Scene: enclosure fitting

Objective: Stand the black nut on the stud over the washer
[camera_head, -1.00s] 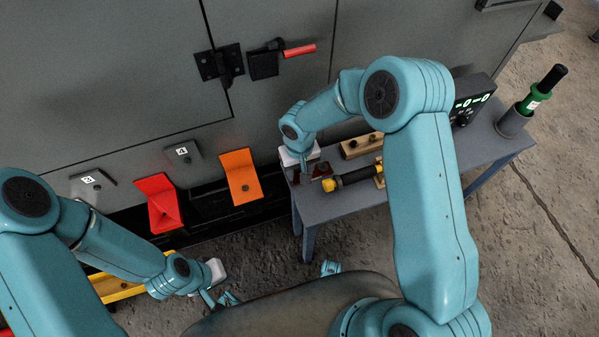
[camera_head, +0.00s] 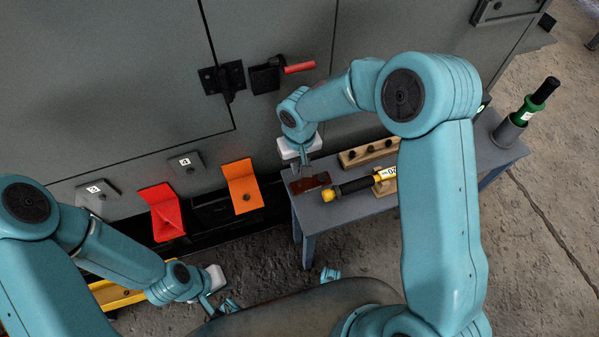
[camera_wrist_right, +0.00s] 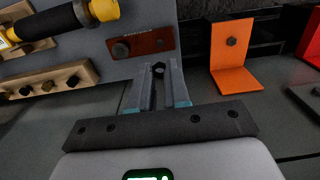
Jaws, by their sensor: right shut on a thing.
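My right gripper (camera_head: 304,160) is above the left end of the bench. In the right wrist view its fingers (camera_wrist_right: 160,80) are shut on a small black nut (camera_wrist_right: 158,69) at their tips. The reddish-brown plate (camera_head: 311,183) lies below on the bench; it also shows in the wrist view (camera_wrist_right: 142,42), with a dark round piece at one end. The orange bracket (camera_head: 239,180) has a dark nut or bolt on its foot. The red bracket (camera_head: 162,208) stands left of it. I cannot make out the washer or its stud. My left gripper (camera_head: 208,300) hangs low at left; its jaws are unclear.
A yellow-and-black tool (camera_head: 355,184) lies on the bench (camera_head: 330,209). A wooden rack (camera_head: 368,153) with several dark nuts is behind it. A green-and-black tool (camera_head: 533,103) stands in a holder at right. The grey enclosure wall (camera_head: 110,80) has a red-handled latch (camera_head: 298,68).

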